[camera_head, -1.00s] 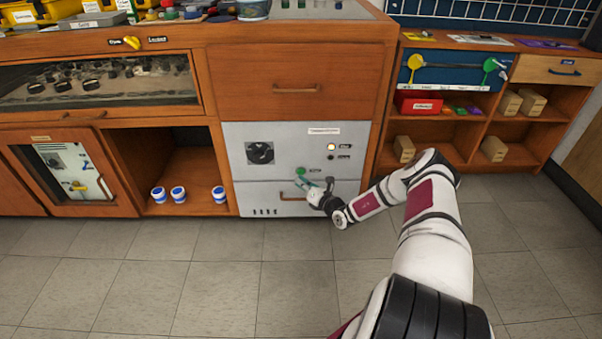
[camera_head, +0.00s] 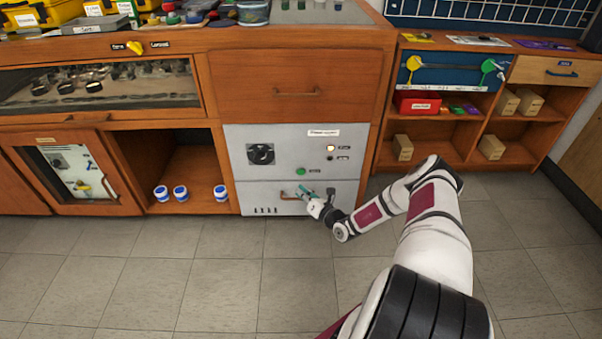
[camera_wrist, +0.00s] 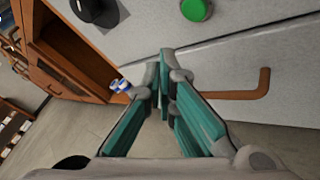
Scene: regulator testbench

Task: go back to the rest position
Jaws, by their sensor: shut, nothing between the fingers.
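My gripper (camera_head: 303,190) is in front of the lower part of the grey panel (camera_head: 240,143), at the height of the lower drawer (camera_head: 262,194). In the wrist view my gripper (camera_wrist: 164,62) has its teal fingers together with nothing between them. The green button (camera_head: 300,171) is on the panel just above my gripper, apart from it. The button also shows at the top of the wrist view (camera_wrist: 196,9). The drawer's copper-brown handle (camera_wrist: 245,93) passes behind the fingers. I cannot tell whether the fingers touch it.
A black knob (camera_head: 260,154) and a lit lamp (camera_head: 330,148) are on the panel. Several white-and-blue cups (camera_head: 180,193) stand in the open cubby at left. Shelves with wooden blocks (camera_head: 403,147) stand at right. The tiled floor (camera_head: 215,270) in front is clear.

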